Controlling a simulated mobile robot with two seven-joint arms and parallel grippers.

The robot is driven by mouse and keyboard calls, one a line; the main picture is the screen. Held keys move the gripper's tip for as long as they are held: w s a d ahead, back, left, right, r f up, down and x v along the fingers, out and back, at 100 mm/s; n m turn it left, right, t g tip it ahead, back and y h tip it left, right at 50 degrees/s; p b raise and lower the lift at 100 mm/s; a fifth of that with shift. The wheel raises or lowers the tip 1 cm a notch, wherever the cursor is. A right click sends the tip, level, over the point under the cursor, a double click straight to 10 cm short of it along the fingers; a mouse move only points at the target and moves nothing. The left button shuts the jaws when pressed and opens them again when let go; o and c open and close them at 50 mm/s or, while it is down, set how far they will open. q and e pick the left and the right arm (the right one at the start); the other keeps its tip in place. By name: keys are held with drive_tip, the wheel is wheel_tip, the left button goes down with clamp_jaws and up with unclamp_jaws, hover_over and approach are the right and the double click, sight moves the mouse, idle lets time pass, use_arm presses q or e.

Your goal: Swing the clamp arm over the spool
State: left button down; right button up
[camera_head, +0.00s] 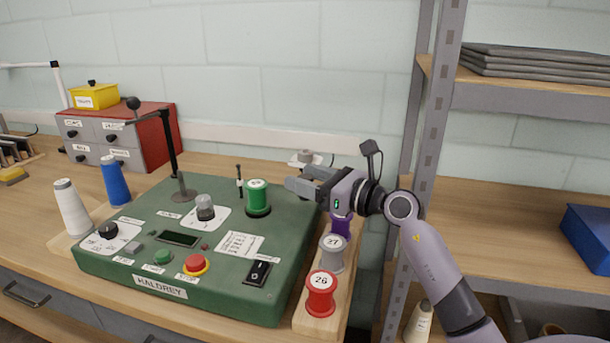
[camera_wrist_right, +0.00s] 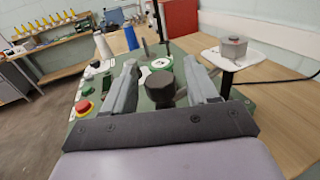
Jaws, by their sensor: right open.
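The green spool (camera_head: 257,197) with a white labelled top stands upright on the green HALDREY machine (camera_head: 130,262). A small thin black post (camera_head: 239,181) stands just behind it. My right gripper (camera_head: 293,182) is open, right of the spool, its fingers pointing left. In the right wrist view, a dark knob (camera_wrist_right: 160,86) lies between the open fingers, in front of the spool's top (camera_wrist_right: 161,64); I cannot tell whether they touch it. The knob seems hidden by the gripper in the head view. The clamp arm is not clearly seen. My left gripper is not in view.
A tall black post (camera_head: 170,145) with a ball-ended arm rises at the machine's back left. White (camera_head: 70,207) and blue (camera_head: 115,180) cones stand left. A red spool (camera_head: 320,294) and others line a wooden strip right. A metal shelf upright (camera_head: 433,150) stands near my right arm.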

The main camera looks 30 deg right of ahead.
drive_tip(key=shift+w+a, duration=0.15)
drive_tip(key=shift+w, duration=0.15)
clamp_jaws()
